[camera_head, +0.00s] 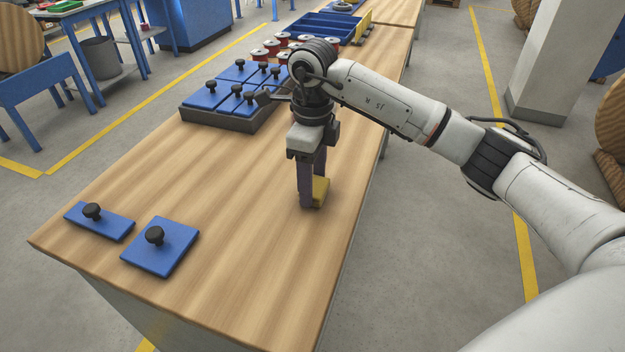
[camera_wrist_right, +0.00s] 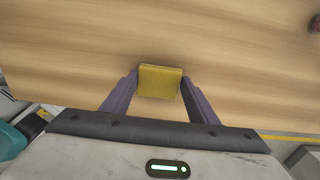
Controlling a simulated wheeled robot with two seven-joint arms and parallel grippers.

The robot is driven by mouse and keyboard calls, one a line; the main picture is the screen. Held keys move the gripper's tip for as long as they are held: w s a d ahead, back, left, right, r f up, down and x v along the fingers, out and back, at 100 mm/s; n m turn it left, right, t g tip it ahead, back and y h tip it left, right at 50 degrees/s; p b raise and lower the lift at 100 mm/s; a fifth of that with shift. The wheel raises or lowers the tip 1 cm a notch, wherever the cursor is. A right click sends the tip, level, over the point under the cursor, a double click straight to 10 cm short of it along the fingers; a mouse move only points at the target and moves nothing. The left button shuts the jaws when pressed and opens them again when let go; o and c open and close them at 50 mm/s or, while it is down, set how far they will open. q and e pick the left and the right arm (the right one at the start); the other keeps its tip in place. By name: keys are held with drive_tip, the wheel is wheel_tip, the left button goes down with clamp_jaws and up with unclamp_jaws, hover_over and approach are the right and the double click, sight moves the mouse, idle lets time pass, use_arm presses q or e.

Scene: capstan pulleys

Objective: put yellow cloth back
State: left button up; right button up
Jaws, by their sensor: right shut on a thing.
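The yellow cloth (camera_head: 320,190) is a small folded block at the right part of the wooden bench, near its right edge. My right gripper (camera_head: 312,203) points down over the bench and is shut on the cloth. In the right wrist view the yellow cloth (camera_wrist_right: 160,80) sits between the two purple-grey fingers of the right gripper (camera_wrist_right: 160,88). The fingers partly hide the cloth in the head view. I cannot tell whether the cloth touches the bench top. My left gripper is not in view.
Two blue lids with black knobs, a narrow one (camera_head: 99,220) and a square one (camera_head: 160,247), lie on the wooden bench (camera_head: 230,290). A dark case (camera_head: 232,122) with several blue knobbed lids stands farther back. Red-and-white spools (camera_head: 271,47) and a blue bin (camera_head: 325,27) are behind it.

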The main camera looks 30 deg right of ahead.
drive_tip(key=shift+f, duration=0.3)
drive_tip(key=o, duration=1)
drive_tip(key=shift+f, duration=0.1)
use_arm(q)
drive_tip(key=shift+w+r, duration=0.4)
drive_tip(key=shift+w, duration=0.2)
use_arm(e)
drive_tip(key=shift+r, duration=0.5)
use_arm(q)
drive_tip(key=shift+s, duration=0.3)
use_arm(e)
wheel_tip(320, 180, up, 11)
drive_tip(key=shift+r, duration=0.15)
